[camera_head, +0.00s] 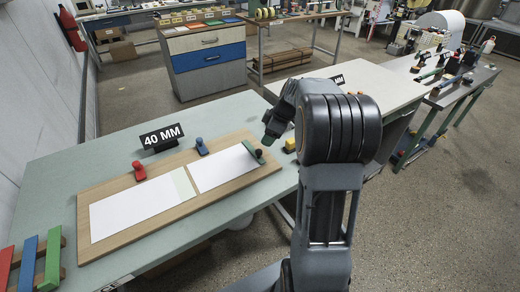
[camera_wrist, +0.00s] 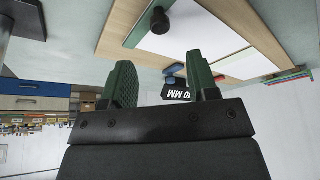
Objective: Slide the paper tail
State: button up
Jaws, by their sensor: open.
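A white paper sheet (camera_head: 222,167) lies on the right part of a wooden board (camera_head: 115,189), and another white sheet (camera_head: 128,208) lies on the left part. A pale green strip (camera_head: 183,183) shows between them. Which piece is the tail, I cannot tell. A green clamp with a dark knob (camera_head: 252,150) sits at the right sheet's far right corner; its knob also shows in the wrist view (camera_wrist: 160,19). My gripper (camera_head: 268,138) is just right of that clamp, above the board's edge. In the wrist view its green fingers (camera_wrist: 165,78) are apart with nothing between them.
A red clamp (camera_head: 139,170) and a blue clamp (camera_head: 202,147) stand along the board's far side. A "40 MM" sign (camera_head: 161,137) stands behind them. Coloured bars (camera_head: 29,262) lie at the table's left end. A second table (camera_head: 375,84) stands beyond my arm.

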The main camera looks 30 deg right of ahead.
aim_at(260, 151)
jog(key=x, duration=0.8)
jog(key=shift+a+f, duration=0.1)
jog(key=shift+f, duration=0.1)
jog(key=shift+c, duration=0.4)
grip_shut()
